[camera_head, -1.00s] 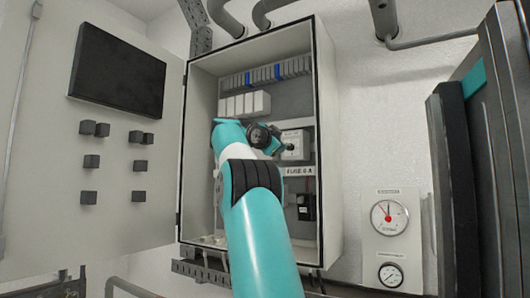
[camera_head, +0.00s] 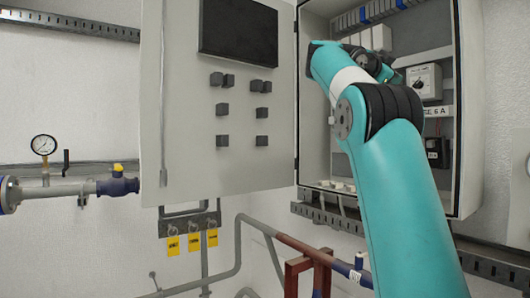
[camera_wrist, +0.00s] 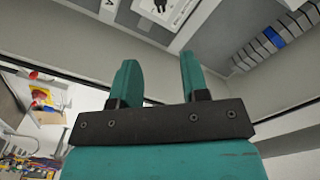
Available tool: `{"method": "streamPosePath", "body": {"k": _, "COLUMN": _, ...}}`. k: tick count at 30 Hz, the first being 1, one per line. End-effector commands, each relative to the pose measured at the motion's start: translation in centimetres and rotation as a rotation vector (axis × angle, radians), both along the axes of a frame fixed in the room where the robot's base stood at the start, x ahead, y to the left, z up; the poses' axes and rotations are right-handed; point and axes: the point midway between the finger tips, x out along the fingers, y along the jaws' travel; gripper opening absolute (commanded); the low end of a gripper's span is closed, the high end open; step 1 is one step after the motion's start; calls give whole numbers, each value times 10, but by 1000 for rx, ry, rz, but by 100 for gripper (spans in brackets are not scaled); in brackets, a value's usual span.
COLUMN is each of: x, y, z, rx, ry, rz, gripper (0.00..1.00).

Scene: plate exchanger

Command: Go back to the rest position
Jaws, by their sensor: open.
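My teal arm reaches up from the lower right in the head view, in front of the open electrical cabinet (camera_head: 468,120). Its end bends over at the cabinet's opening, and the fingertips are hard to make out there. In the wrist view my gripper (camera_wrist: 158,80) shows two teal fingers standing apart with nothing between them. Beyond the fingers are the cabinet's inner walls and a row of grey and blue terminal blocks (camera_wrist: 268,45). My arm hides part of the cabinet's inside.
The cabinet door (camera_head: 225,150) stands open to the left, with a dark screen (camera_head: 238,30) and several black knobs. Pipes with a gauge (camera_head: 43,145) run at the left. Yellow tags (camera_head: 194,242) hang below the door. A dark switch (camera_head: 437,152) sits inside the cabinet.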

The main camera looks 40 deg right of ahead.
Motion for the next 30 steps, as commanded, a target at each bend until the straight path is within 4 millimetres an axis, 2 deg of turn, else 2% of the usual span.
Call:
{"method": "streamPosePath", "body": {"k": 5, "x": 4, "y": 1, "z": -1, "rx": 3, "ry": 8, "rz": 12, "gripper": 42}}
{"method": "streamPosePath", "body": {"k": 7, "x": 18, "y": 4, "z": -4, "rx": 15, "ry": 38, "rz": 57, "gripper": 42}}
{"method": "streamPosePath", "body": {"k": 8, "x": 28, "y": 7, "z": -7, "rx": 22, "ry": 60, "rz": 90, "gripper": 42}}
{"method": "streamPosePath", "body": {"k": 11, "x": 77, "y": 27, "z": -24, "rx": 59, "ry": 173, "rz": 258, "gripper": 42}}
{"method": "streamPosePath", "body": {"k": 13, "x": 118, "y": 51, "z": -44, "rx": 92, "ry": 281, "rz": 415, "gripper": 42}}
{"method": "streamPosePath", "body": {"k": 15, "x": 158, "y": 84, "z": -69, "rx": 122, "ry": 395, "rz": 581, "gripper": 42}}
{"method": "streamPosePath", "body": {"k": 17, "x": 186, "y": 116, "z": -93, "rx": 146, "ry": 491, "rz": 720, "gripper": 42}}
{"method": "streamPosePath", "body": {"k": 18, "x": 201, "y": 140, "z": -109, "rx": 158, "ry": 555, "rz": 811, "gripper": 42}}
{"method": "streamPosePath", "body": {"k": 20, "x": 219, "y": 176, "z": -136, "rx": 178, "ry": 648, "rz": 943, "gripper": 42}}
{"method": "streamPosePath", "body": {"k": 21, "x": 228, "y": 201, "z": -154, "rx": 189, "ry": 711, "rz": 1032, "gripper": 42}}
{"method": "streamPosePath", "body": {"k": 23, "x": 236, "y": 240, "z": -182, "rx": 204, "ry": 802, "rz": 1162, "gripper": 42}}
{"method": "streamPosePath", "body": {"k": 24, "x": 238, "y": 266, "z": -201, "rx": 214, "ry": 863, "rz": 1247, "gripper": 42}}
{"method": "streamPosePath", "body": {"k": 26, "x": 236, "y": 307, "z": -229, "rx": 225, "ry": 953, "rz": 1375, "gripper": 42}}
{"method": "streamPosePath", "body": {"k": 30, "x": 210, "y": 396, "z": -293, "rx": 244, "ry": 1158, "rz": 1667, "gripper": 42}}
